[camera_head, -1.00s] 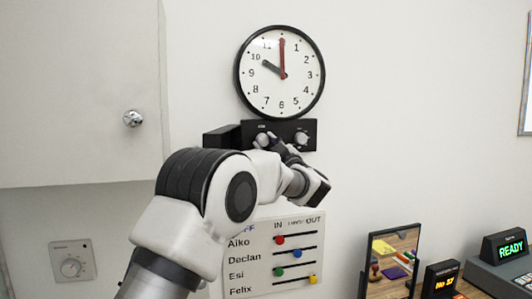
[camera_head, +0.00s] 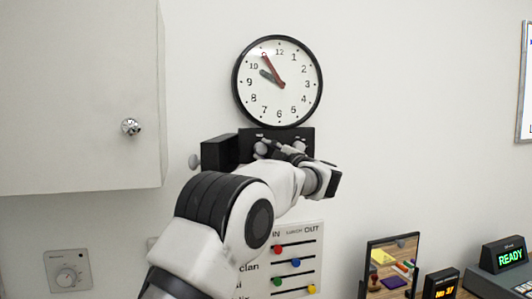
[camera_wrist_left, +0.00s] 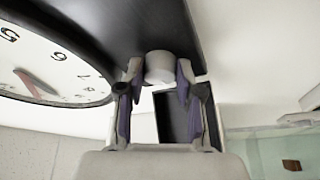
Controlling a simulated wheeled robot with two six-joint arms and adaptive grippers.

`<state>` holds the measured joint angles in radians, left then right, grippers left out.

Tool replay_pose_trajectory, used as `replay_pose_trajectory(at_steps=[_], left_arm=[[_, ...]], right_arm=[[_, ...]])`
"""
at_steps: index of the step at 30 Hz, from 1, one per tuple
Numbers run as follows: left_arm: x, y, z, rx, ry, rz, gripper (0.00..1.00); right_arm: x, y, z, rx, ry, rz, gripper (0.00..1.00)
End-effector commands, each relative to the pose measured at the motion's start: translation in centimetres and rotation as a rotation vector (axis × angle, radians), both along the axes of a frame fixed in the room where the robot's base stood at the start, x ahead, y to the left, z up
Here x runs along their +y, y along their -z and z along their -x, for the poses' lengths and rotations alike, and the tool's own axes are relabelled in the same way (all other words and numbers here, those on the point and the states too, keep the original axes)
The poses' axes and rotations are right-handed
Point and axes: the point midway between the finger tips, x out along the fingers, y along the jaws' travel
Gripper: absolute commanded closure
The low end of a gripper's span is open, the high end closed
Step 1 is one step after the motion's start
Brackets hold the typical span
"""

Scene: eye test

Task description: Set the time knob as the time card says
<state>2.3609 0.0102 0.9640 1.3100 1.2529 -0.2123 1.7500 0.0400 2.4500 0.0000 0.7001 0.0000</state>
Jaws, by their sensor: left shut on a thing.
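A round white clock (camera_head: 278,81) with a black rim hangs on the wall. Its red hand points near 11 and its dark short hand points just short of 10. My left gripper (camera_head: 265,146) reaches the left knob. In the left wrist view its two fingers are shut on that pale knob (camera_wrist_left: 159,66), one on each side. I cannot make out a time card. My right gripper is not in view.
A black box (camera_head: 219,153) juts out left of the panel. A cabinet (camera_head: 75,90) is at the left, above a wall dial (camera_head: 69,276). A name board with coloured sliders (camera_head: 311,248) hangs below, partly behind my arm. A mirror (camera_head: 391,265) stands at lower right.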

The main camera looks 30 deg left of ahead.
Motion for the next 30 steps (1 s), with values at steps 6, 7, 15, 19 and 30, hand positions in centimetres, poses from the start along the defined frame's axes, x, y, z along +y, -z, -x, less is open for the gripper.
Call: replay_pose_trajectory(at_steps=[6, 7, 15, 19, 30], left_arm=[[0.0, -0.1, 0.0, -0.002, 0.0, -0.002, 0.99], [0.0, -0.1, 0.0, -0.002, 0.0, -0.002, 0.99], [0.0, -0.1, 0.0, -0.001, 0.0, -0.001, 0.39], [0.0, 0.0, 0.0, 0.001, 0.0, -0.001, 0.39], [-5.8, 1.0, 2.1, 0.002, 0.003, -0.005, 0.39]], right_arm=[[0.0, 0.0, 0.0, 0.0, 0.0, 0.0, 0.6], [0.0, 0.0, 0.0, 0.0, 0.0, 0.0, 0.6], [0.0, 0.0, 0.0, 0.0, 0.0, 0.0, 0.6], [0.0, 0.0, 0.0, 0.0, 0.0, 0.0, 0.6], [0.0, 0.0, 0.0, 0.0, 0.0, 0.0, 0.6]])
